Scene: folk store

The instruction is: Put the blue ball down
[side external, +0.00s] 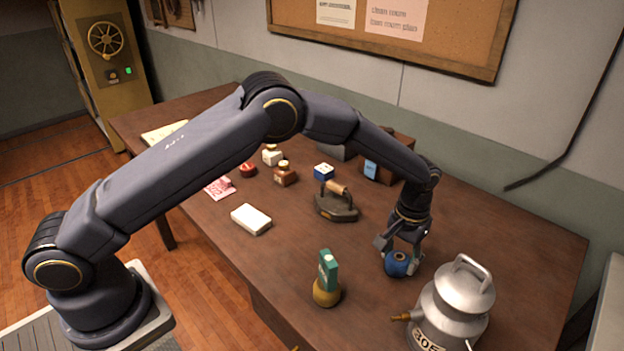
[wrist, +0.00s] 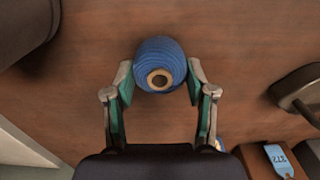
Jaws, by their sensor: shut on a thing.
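The blue ball (side external: 397,265) is a wound ball of thread with a pale-rimmed hole in its end. It sits between the fingers of my gripper (side external: 402,256), near the right part of the brown table. In the wrist view the ball (wrist: 160,55) lies between the two fingertips (wrist: 159,72), with its hole facing the camera. My gripper is shut on it and points down. The ball is at or very close to the table top (side external: 300,243); I cannot tell whether it touches.
A metal can (side external: 462,290) with a spout stands close to the right of the ball. A flat iron (side external: 336,206) and a brown box with a blue tag (wrist: 278,160) are behind. Table around the ball is bare.

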